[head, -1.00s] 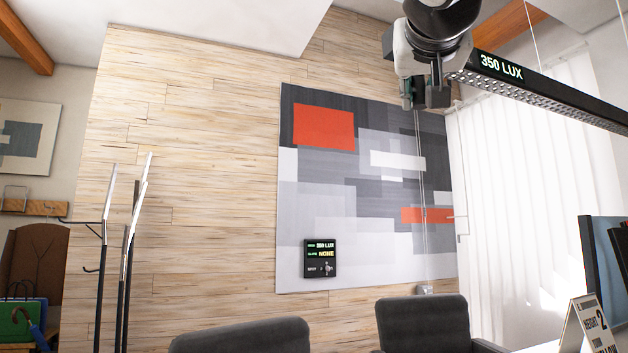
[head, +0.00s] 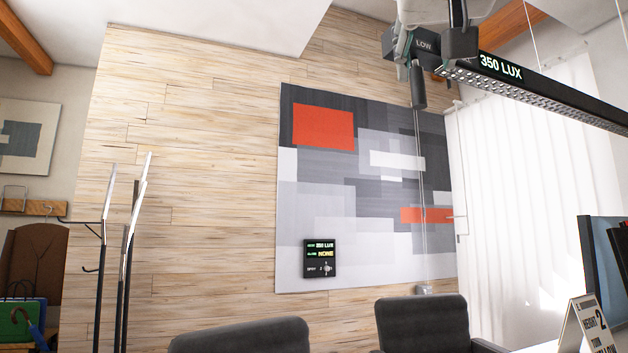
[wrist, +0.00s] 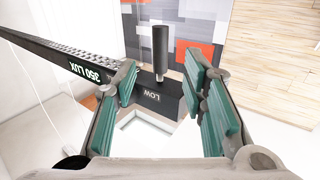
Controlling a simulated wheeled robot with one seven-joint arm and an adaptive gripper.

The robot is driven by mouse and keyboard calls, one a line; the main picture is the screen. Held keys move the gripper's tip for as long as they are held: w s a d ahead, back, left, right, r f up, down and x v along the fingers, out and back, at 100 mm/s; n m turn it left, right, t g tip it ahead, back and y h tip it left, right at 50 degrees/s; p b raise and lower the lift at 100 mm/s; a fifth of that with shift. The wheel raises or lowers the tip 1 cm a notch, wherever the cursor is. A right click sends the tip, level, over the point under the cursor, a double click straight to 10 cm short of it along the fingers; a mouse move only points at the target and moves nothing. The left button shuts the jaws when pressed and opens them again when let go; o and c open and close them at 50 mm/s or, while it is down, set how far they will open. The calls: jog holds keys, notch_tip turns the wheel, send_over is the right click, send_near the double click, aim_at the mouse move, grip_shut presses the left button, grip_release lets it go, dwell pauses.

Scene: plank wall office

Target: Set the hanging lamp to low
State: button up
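The hanging lamp (head: 560,92) is a long black bar with a perforated underside, reading "350 LUX", at the upper right of the head view. Its left end block (head: 391,45) carries the word "LOW". A dark cylindrical handle (head: 418,87) hangs below this end; in the wrist view the handle (wrist: 160,48) points upward, as the lettering there is upside down. My gripper (wrist: 163,90) is open, with green-padded fingers spread on both sides of the "LOW" block and handle in the picture. Nothing is seen gripped. In the head view my gripper (head: 432,48) overlaps the lamp's end; contact cannot be told.
A coat stand (head: 127,250) stands left. Chairs (head: 424,325), a monitor (head: 604,255) and a sign (head: 588,325) are low in view. Thin cords run down beside the lamp's end.

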jog(key=shift+v, duration=1.15)
